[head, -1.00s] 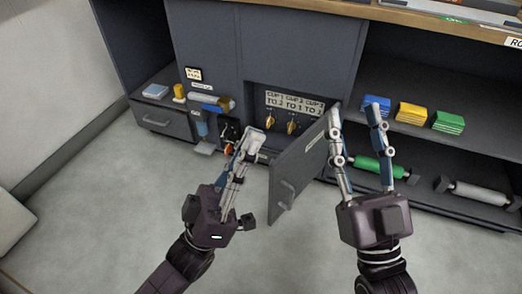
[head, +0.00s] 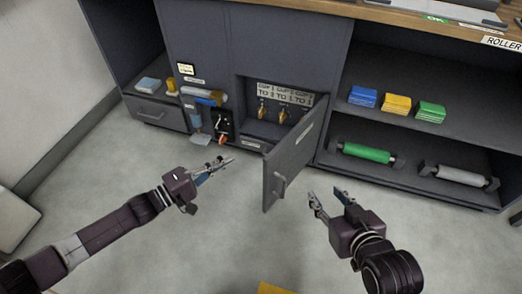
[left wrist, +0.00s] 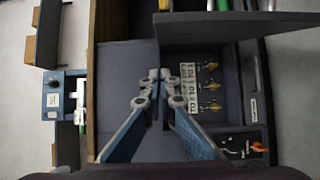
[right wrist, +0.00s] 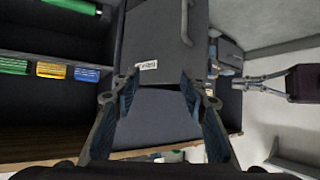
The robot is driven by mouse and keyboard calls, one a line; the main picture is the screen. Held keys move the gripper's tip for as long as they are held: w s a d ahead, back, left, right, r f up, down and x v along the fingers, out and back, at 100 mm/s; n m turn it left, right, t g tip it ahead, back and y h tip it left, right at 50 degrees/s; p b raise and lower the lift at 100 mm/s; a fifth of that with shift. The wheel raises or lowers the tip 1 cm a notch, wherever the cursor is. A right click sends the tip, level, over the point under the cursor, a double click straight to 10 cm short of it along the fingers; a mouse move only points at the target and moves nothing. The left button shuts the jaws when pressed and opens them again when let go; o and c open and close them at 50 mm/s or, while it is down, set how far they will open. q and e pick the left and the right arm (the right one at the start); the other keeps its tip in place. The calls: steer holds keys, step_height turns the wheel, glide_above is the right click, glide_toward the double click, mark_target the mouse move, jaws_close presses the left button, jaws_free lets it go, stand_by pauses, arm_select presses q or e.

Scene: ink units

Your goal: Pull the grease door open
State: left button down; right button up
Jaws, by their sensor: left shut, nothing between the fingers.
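The grease door (head: 296,155), a dark grey panel with a handle (head: 279,186) and a small label, stands swung out from the cabinet on its right-hand edge. The compartment behind it is exposed, with cup labels (head: 285,94) and orange knobs (head: 283,115). My left gripper (head: 226,161) is shut and empty, left of the door and apart from it. My right gripper (head: 326,193) is open and empty, right of the door's lower part. The door also shows in the left wrist view (left wrist: 235,30) and, with its handle, in the right wrist view (right wrist: 160,35).
Left of the compartment are a black panel with an orange lever (head: 222,139) and a grey drawer (head: 155,113). On the right, shelves hold blue, yellow and green stacks (head: 396,104), a green roller (head: 367,153) and a grey roller (head: 460,176). The floor in front is clear.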

arm_select(q)
steer(key=w+d+b, duration=0.3)
steer(key=d, duration=0.7)
steer(key=shift+d, duration=0.2)
arm_select(e)
steer(key=w+a+r+t+y, duration=0.1)
steer(key=w+r+t, duration=0.1)
steer(key=r+t, duration=0.2)
steer(key=w+a+r+t+y, duration=0.1)
steer(key=r+t, duration=0.3)
steer(key=r, duration=0.7)
steer(key=shift+w+a+r+y, duration=0.15)
steer(key=shift+w+a+y, duration=0.15)
steer(key=shift+w+a, duration=0.4)
arm_select(q)
steer(key=shift+w, duration=0.1)
arm_select(e)
steer(key=shift+d, duration=0.1)
